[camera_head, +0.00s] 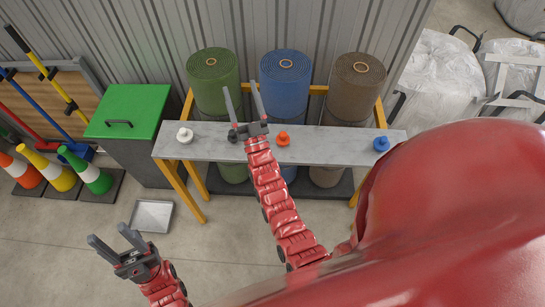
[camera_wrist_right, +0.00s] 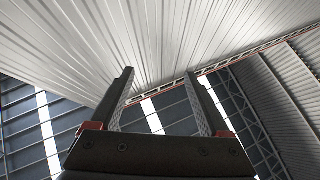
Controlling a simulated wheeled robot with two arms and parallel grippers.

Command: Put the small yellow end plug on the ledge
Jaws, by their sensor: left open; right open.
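The grey ledge (camera_head: 335,145) runs across in front of three upright turf rolls. A white plug (camera_head: 184,135), a dark plug (camera_head: 232,136), an orange-red plug (camera_head: 283,138) and a blue plug (camera_head: 381,144) stand on it. I cannot make out a small yellow end plug in either view. My right gripper (camera_head: 240,88) is open and empty, above the ledge in front of the green and blue rolls. In the right wrist view its spread fingers (camera_wrist_right: 158,100) have only wall and roof behind them. My left gripper (camera_head: 106,232) is open and empty, low at the left.
The green roll (camera_head: 212,90), blue roll (camera_head: 284,95) and brown roll (camera_head: 356,95) stand in a yellow frame. A green-lidded bin (camera_head: 130,110), cones (camera_head: 55,172) and a floor tray (camera_head: 152,216) are at the left. White bags (camera_head: 445,75) lie at the right.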

